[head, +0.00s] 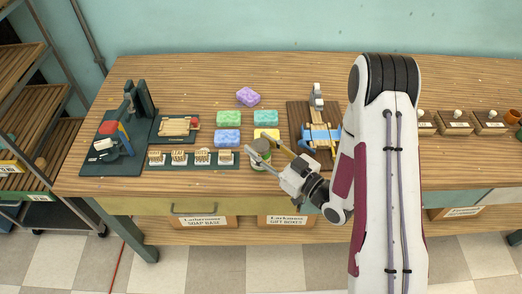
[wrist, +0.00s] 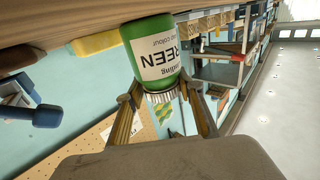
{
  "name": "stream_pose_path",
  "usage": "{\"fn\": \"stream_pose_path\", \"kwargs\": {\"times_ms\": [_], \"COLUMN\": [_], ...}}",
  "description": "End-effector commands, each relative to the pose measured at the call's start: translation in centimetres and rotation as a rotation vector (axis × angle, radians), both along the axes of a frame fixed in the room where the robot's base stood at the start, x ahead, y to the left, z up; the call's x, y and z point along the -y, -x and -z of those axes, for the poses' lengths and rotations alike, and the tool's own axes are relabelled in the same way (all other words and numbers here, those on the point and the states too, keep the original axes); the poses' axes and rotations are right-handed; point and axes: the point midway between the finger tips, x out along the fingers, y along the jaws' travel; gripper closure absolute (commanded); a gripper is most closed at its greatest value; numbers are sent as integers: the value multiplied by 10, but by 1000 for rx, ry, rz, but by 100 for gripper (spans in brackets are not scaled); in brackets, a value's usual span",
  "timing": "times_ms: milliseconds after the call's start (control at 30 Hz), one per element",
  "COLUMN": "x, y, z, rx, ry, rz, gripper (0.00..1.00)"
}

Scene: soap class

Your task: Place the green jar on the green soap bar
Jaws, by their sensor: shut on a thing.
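The green jar (head: 260,160) has a grey lid and stands near the front edge of the table, below the yellow soap bar in the head view. In the wrist view the jar (wrist: 150,50) shows a white label reading "GREEN". My gripper (wrist: 160,97) is shut on the jar at its lid, one finger on each side. In the head view my gripper (head: 263,147) reaches the jar from the right. I cannot tell whether the jar touches the table. The green soap bar (head: 229,118) lies up and left of the jar, with nothing on it.
Purple (head: 248,96), teal (head: 265,117), blue (head: 228,139) and yellow (head: 266,133) soap bars lie around the green one. A rack of stamps (head: 190,161) is left of the jar. A board with a blue tool (head: 320,136) stands right.

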Motion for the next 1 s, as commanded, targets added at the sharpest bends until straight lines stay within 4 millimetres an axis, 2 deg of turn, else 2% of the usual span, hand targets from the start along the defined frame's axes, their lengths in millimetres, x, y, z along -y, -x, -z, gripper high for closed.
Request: {"fn": "stream_pose_path", "kwargs": {"times_ms": [267,467,1000], "x": [0,0,0], "y": [0,0,0], "z": [-5,-18,-72], "rx": [-1,1,2], "ry": [1,0,1], "rz": [0,0,0], "gripper": [94,94,94]}}
